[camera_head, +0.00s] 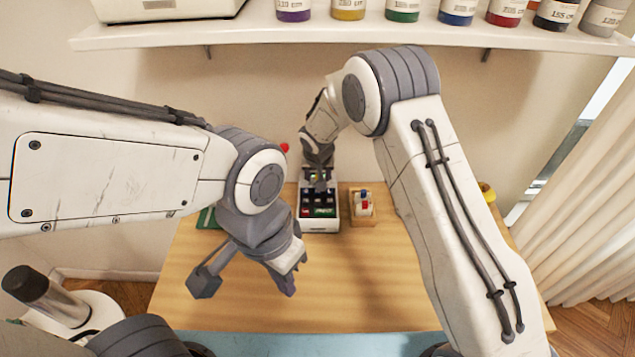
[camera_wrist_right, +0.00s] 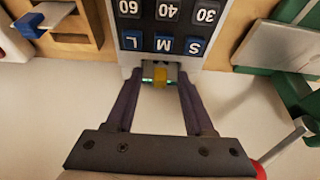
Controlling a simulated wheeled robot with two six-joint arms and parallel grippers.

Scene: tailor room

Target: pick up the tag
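A white machine (camera_head: 319,227) with a black key panel stands at the back of the table; its keys show S, M, L, 30, 40 and 60 in the right wrist view (camera_wrist_right: 167,28). A small yellow piece (camera_wrist_right: 160,77), which looks like the tag, sits at a green-lit slot on its edge. My right gripper (camera_wrist_right: 160,80) is open, its fingers on either side of that piece with gaps showing. In the head view my right gripper (camera_head: 319,183) is over the machine's far end. My left gripper (camera_head: 287,284) hangs over the table; its finger gap is unclear.
A wooden holder (camera_head: 362,212) with small red, white and blue items stands just right of the machine. A green object (camera_head: 208,218) lies to its left, partly behind my left arm. The front of the wooden table (camera_head: 350,295) is clear. A shelf (camera_head: 330,32) with jars hangs above.

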